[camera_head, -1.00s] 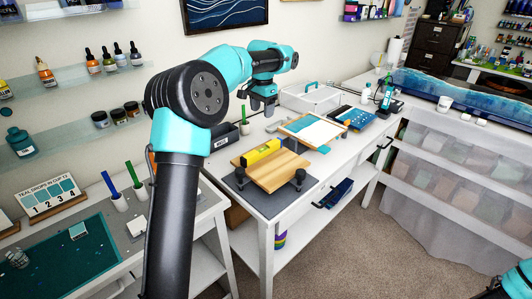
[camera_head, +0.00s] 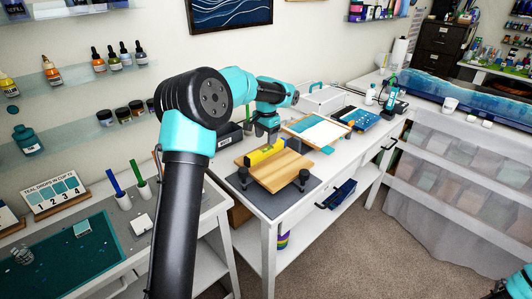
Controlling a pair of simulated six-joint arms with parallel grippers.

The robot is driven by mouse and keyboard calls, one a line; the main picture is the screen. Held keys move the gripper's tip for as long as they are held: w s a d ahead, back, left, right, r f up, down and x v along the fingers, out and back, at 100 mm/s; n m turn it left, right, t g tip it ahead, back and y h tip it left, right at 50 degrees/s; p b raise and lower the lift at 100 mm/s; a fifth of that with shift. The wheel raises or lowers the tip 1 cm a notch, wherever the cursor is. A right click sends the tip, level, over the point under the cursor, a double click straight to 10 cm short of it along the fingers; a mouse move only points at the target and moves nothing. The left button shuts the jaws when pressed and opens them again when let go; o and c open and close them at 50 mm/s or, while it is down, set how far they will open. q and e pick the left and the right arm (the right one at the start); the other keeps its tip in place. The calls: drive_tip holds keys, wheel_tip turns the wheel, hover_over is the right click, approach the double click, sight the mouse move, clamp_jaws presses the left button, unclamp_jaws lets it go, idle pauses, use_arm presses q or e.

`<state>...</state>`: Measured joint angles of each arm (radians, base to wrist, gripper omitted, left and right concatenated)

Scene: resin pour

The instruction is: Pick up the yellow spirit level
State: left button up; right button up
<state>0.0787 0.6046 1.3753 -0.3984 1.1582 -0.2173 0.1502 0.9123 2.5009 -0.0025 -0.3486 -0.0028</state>
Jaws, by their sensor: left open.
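The yellow spirit level (camera_head: 262,154) lies on a wooden board (camera_head: 284,172), near the board's back left edge. The board is raised on small dark supports above a dark grey mat (camera_head: 258,199). My left gripper (camera_head: 267,139) points down just above and behind the level and is open. Its fingertips are small in the view, and I cannot tell whether they touch the level. The right gripper's jaws are not clearly seen; only a bit of my right arm shows at the bottom right corner.
A framed white panel (camera_head: 318,131) and a blue tray (camera_head: 362,118) lie farther along the white table. A dark labelled bin (camera_head: 229,137) stands behind the board. A sign with numbered swatches (camera_head: 55,193) and a teal mat (camera_head: 70,256) are at the left.

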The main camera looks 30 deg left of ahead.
sight(266, 148)
use_arm(q)
drive_tip(key=shift+f, duration=0.55)
drive_tip(key=shift+f, duration=0.1)
drive_tip(key=shift+s+d+f, duration=0.1)
drive_tip(key=shift+s+f, duration=0.05)
drive_tip(key=shift+f, duration=2.35)
drive_tip(key=shift+c, duration=0.4)
clamp_jaws()
drive_tip(key=shift+r, duration=0.15)
wheel_tip(266, 148, up, 10)
drive_tip(key=shift+f, duration=0.1)
